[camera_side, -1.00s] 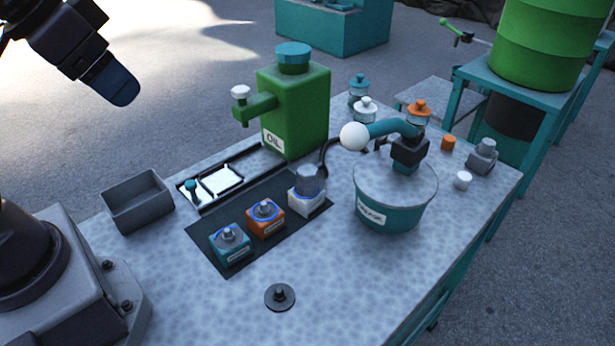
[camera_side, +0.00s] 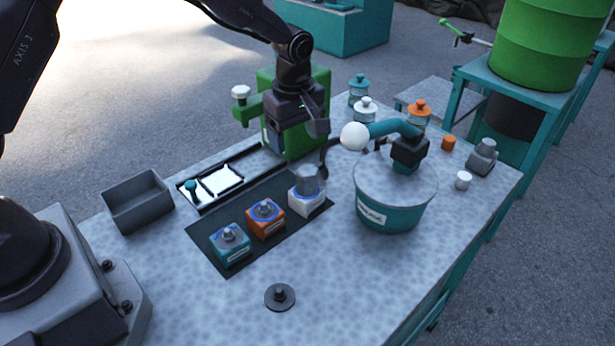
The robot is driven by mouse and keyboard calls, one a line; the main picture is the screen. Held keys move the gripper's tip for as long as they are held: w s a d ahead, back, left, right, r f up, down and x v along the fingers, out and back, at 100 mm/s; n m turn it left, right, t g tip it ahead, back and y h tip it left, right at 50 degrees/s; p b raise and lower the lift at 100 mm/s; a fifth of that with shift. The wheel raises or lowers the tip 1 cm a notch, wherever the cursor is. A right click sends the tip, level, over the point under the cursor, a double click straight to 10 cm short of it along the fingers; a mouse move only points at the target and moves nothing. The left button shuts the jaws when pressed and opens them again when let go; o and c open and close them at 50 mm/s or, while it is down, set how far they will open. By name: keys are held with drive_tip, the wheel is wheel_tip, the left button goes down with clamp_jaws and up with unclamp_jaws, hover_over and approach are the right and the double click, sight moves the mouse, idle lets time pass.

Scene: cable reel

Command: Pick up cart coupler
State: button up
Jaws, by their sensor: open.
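I cannot tell for sure which part is the cart coupler. A grey cylindrical piece (camera_side: 308,180) sits on the white block (camera_side: 304,203) at the right end of the dark mat, close to the lower end of a black hose (camera_side: 323,160). The teal block (camera_side: 230,247) and the orange block (camera_side: 265,219) stand on the same mat, each with a metal fitting on top.
The teal grease bucket (camera_side: 392,218) with its white-knobbed pump handle (camera_side: 354,136) stands right of the mat. A grey bin (camera_side: 140,208) is at the left. The front right of the table is clear.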

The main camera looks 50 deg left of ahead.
sight(308, 169)
drive_tip(key=f, duration=0.1)
drive_tip(key=d+f+n, duration=0.1)
drive_tip(key=f, duration=0.1)
drive_tip(key=w+f+n, duration=0.1)
drive_tip(key=shift+d+f, duration=0.25)
drive_tip(key=shift+d, duration=0.15)
drive_tip(key=shift+d+f, duration=0.1)
drive_tip(key=shift+f, duration=2.35)
drive_tip(key=shift+c, duration=0.4)
drive_tip(key=shift+w, duration=0.1)
drive_tip(key=c, duration=1.1)
drive_tip(key=shift+r, duration=0.1)
